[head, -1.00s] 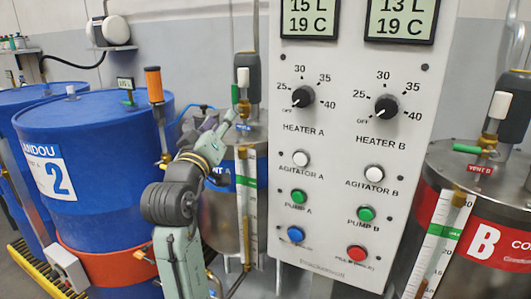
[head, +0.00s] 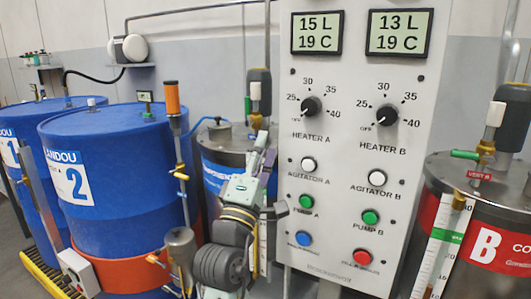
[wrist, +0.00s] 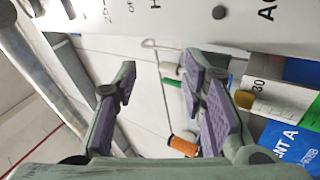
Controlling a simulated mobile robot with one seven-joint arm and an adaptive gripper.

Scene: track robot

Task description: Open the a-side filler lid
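The a-side tank (head: 222,165) is a steel drum with a blue label, left of the control panel and partly hidden by my arm. A small grey fitting (head: 218,124) stands on its top; I cannot tell whether it is the filler lid. My gripper (head: 262,158) is in front of the tank's right side, near the panel's left edge. In the wrist view my gripper (wrist: 160,75) has its purple-padded fingers spread apart, with nothing held between them. A blue label reading "NT A" (wrist: 288,145) shows at the lower right there.
The control panel (head: 345,215) with knobs and buttons stands close to the right of my gripper. Blue drums (head: 112,170) stand on the left. The b-side tank (head: 485,220) is at the right. An orange-handled fitting (head: 173,98) rises beside the near drum.

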